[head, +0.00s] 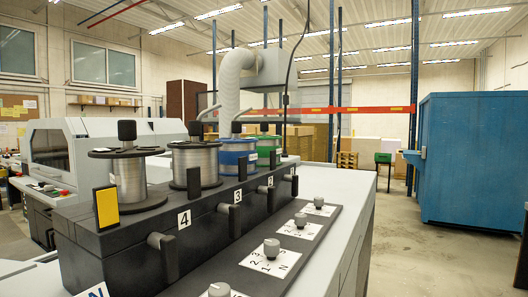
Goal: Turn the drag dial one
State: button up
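Several grey dial knobs stand in a row on a dark strip at the front of the black wire stand, in the head view. The nearest dial (218,290) is cut by the bottom edge. Beyond it are a second dial (271,248), a third dial (300,220) and the farthest dial (319,202). White plates with printed marks lie under the dials; the second plate (252,260) shows numbers and an N. Which mark each knob points to is too small to tell. My gripper is not in view.
Wire spools (128,180) with black tops stand on the black stand (95,250); farther ones have blue and green flanges. Number tags (184,219) and dark handles (163,248) are on its front. A blue cabinet (470,160) stands at right, with open floor (405,245) before it.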

aim_at(318, 201)
jog(key=i+l+u, duration=0.2)
jog(key=l+u, duration=0.15)
jog(key=l, duration=0.55)
jog(key=l+u, duration=0.3)
jog(key=l, duration=0.65)
jog(key=l+u, duration=0.35)
jog(key=l, duration=0.6)
jog(key=i, duration=0.05)
